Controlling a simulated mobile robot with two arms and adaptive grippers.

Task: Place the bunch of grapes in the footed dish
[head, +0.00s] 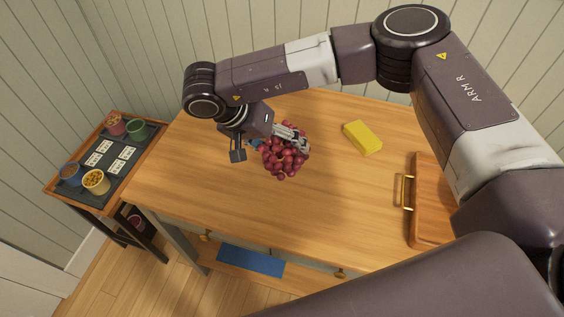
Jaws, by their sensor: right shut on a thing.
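The bunch of grapes (282,157) is dark red and sits in my right gripper (280,140), which is shut on it. The gripper holds it over the left-middle part of the wooden table; whether the lowest grapes touch the top I cannot tell. A small blue patch shows between the gripper and the grapes, and I cannot tell what it is. I see no footed dish in this view. My left gripper is out of view.
A yellow block (362,137) lies on the table (330,210). A wooden tray (432,205) with a brass handle is at the right, partly behind my arm. A side table (100,205) at left holds several small pots and cards. The table's front middle is clear.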

